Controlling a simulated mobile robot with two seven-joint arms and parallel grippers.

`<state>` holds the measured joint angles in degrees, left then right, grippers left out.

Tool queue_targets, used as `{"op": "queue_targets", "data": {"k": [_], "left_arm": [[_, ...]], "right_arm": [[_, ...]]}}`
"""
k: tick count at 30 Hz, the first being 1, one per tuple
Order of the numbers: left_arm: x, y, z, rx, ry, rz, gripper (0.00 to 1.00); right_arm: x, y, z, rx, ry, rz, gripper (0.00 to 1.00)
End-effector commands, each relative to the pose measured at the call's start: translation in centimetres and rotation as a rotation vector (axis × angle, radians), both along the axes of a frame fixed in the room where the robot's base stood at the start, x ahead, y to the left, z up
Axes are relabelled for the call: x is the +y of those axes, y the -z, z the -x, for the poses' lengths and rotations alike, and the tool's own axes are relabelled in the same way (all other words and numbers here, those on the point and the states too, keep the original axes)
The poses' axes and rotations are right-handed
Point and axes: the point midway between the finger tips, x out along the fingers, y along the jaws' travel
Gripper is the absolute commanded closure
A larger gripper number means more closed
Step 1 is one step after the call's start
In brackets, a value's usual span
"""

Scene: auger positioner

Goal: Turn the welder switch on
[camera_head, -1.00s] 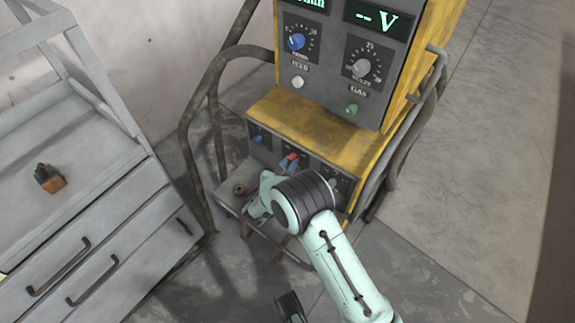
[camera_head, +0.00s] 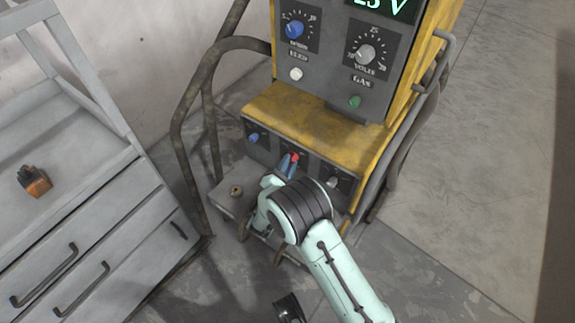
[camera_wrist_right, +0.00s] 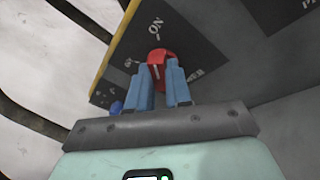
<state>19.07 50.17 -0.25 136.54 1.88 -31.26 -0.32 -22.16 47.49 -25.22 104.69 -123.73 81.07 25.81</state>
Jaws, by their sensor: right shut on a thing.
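The welder (camera_head: 310,120) is a yellow and dark grey machine in the middle of the head view. Its red switch (camera_head: 295,157) sits on the lower front panel. The switch also shows in the wrist view (camera_wrist_right: 160,58), just below the ON label (camera_wrist_right: 156,24); it appears to point toward that label. My right gripper (camera_head: 287,166) is shut on the red switch, with a blue finger on each side in the wrist view (camera_wrist_right: 161,82). The fingers hide part of the switch and of its lower label. The upper display (camera_head: 386,8) reads 25 V.
A blue knob (camera_head: 254,138) and a grey knob (camera_head: 333,182) flank the switch. Bent metal bars (camera_head: 182,130) stand left of the welder. A grey drawer cabinet (camera_head: 100,225) is at the left, with an orange-brown object (camera_head: 36,182) on it. The floor at right is clear.

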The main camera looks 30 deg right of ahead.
Motion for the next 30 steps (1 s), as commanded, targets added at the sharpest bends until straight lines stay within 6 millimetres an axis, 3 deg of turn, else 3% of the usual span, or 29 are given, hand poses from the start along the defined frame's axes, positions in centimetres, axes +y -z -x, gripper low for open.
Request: {"op": "queue_targets", "data": {"k": [18, 19, 21, 30], "left_arm": [[0.1, 0.37, 0.47, 0.015, -0.002, 0.0, 0.57], [0.1, 0.37, 0.47, 0.015, -0.002, 0.0, 0.57], [0.1, 0.37, 0.47, 0.015, -0.002, 0.0, 0.57], [0.08, 0.33, 0.42, 0.014, -0.002, 0.0, 0.57]], "right_arm": [[0.09, 0.06, 0.01, -0.037, -0.001, -0.017, 1.0], [0.09, 0.06, 0.01, -0.037, -0.001, -0.017, 0.74], [0.08, 0.06, 0.02, -0.037, -0.001, -0.017, 0.56], [0.12, 0.05, 0.07, -0.036, -0.001, -0.015, 0.56]]}}
